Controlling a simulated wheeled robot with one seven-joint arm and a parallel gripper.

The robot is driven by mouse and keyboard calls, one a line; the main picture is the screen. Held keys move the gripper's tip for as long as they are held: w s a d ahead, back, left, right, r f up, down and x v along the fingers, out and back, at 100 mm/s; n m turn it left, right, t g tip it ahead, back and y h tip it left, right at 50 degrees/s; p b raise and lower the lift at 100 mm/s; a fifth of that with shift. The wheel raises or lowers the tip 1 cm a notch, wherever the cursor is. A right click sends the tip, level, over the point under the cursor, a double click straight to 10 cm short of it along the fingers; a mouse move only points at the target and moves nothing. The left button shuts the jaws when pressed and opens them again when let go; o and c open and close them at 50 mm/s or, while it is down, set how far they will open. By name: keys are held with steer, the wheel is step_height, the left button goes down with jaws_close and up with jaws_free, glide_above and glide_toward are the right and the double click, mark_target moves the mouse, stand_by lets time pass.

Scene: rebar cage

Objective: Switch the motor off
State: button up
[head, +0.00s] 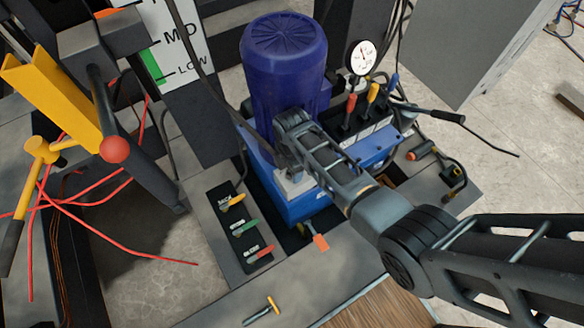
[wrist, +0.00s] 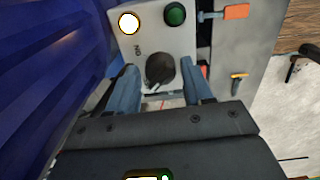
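The motor (head: 283,75) is a tall blue finned cylinder on a blue base in the head view. A grey switch box (head: 296,187) is at its front. In the wrist view the switch panel (wrist: 184,45) has a black rotary knob (wrist: 160,68), a bright white lamp or button (wrist: 128,22) and a dark green button (wrist: 175,14). A small label, apparently ON, is left of the knob. My gripper (wrist: 162,84) is open, its fingers apart on either side of the knob's near edge. I cannot tell whether they touch it. In the head view my arm partly hides the box.
A valve block with red, yellow and blue levers (head: 372,95) and a gauge (head: 362,57) stands right of the motor. A plate with yellow, green and red handles (head: 245,228) lies left. A red-knobbed lever (head: 114,149) and red cables are further left.

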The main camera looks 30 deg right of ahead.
steer(key=shift+o, duration=0.9)
steer(key=shift+r+p, duration=0.3)
steer(key=shift+r, duration=3.6)
steer(key=s+a+f+m+t, duration=0.15)
steer(key=s+m+t, duration=0.65)
steer(key=s, duration=1.2)
steer(key=s+r+m+t, duration=0.2)
steer(key=s+r, duration=0.3)
steer(key=r, duration=0.5)
steer(key=s+r+m+t, duration=0.2)
steer(key=s+r+m, duration=0.2)
steer(key=r, duration=0.6)
steer(key=s+d+r+m+t, duration=0.1)
steer(key=s+r+m+t, duration=0.1)
steer(key=s+r+m, duration=0.2)
steer(key=s+r, duration=0.3)
steer(key=r, duration=0.3)
steer(key=shift+t, duration=0.4)
